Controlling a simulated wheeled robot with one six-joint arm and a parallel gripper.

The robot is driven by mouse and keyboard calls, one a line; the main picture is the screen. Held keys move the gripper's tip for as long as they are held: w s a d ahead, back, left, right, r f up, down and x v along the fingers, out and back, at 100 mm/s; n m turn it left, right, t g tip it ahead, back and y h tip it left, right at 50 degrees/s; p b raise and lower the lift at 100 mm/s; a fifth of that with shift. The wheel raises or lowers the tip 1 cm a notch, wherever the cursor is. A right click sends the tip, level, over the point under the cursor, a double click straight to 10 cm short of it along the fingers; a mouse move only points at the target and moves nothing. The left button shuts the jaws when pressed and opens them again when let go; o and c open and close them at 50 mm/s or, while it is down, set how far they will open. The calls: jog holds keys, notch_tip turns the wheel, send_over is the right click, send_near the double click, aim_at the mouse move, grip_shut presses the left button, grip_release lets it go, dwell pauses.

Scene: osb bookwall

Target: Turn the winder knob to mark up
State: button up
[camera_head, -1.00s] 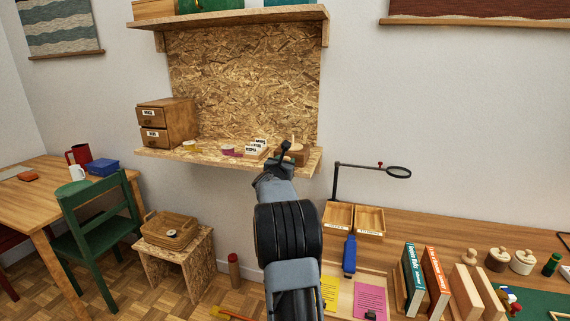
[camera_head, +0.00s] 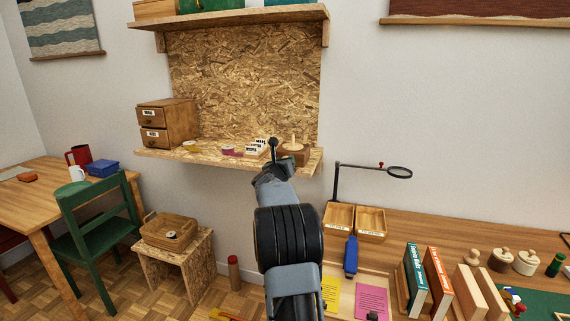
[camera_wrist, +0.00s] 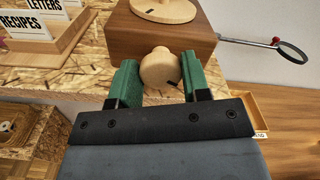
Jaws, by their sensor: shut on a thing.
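The winder is a brown wooden box (camera_wrist: 130,38) with a pale round disc (camera_wrist: 165,8) on top. It also shows on the right end of the chipboard shelf in the head view (camera_head: 299,157). Its pale wooden knob (camera_wrist: 158,66) sticks out of the front face. My gripper (camera_wrist: 160,72) has one green finger on each side of the knob and is shut on it. A short dark mark shows on the knob's lower right, close to the right finger, so it points down and right in the wrist view. The knob is hidden by my arm in the head view.
A card holder (camera_wrist: 62,28) with RECIPES and LETTERS cards stands left of the winder on the shelf (camera_wrist: 90,80). A magnifier lamp (camera_head: 398,171) and two open wooden trays (camera_head: 370,220) are on the desk to the right. A drawer box (camera_head: 166,122) stands at the shelf's left end.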

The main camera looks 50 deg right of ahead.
jog(key=o, duration=0.9)
jog(key=shift+o, duration=0.2)
jog(key=shift+a, duration=0.1)
jog(key=b+v, duration=0.2)
jog(key=v, duration=1.1)
jog(key=shift+s+a, duration=0.25)
jog(key=shift+r, duration=0.1)
